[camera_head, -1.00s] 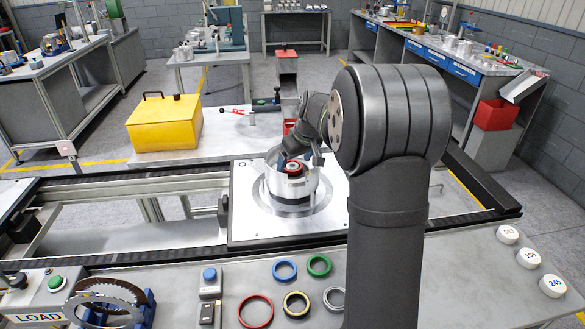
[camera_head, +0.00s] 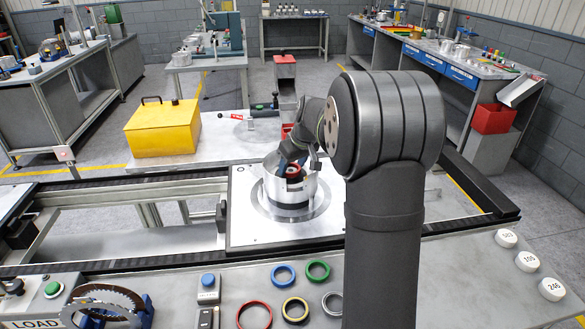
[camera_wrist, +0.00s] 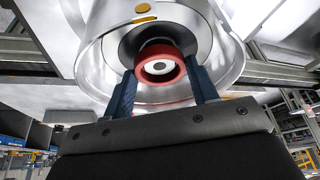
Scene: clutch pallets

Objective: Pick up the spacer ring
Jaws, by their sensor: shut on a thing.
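A red ring (camera_wrist: 174,73) with a pale and dark centre sits inside a silver cylindrical housing (camera_wrist: 231,62) in the wrist view. The blue fingers of my gripper (camera_wrist: 162,80) are on its two sides, shut on it. In the head view the red ring (camera_head: 293,171) shows small at the mouth of the housing (camera_head: 288,197), partly hidden by my gripper (camera_head: 291,161). I cannot tell whether the ring is clear of what lies beneath it. The housing stands upright on a pale square pallet plate (camera_head: 245,225).
On the front bench lie loose rings: red (camera_head: 254,315), yellow (camera_head: 295,310), blue (camera_head: 283,275), green (camera_head: 317,271) and a silver one (camera_head: 332,304) partly behind my arm. A yellow box (camera_head: 163,127) stands behind the conveyor. White numbered discs (camera_head: 527,261) lie at right.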

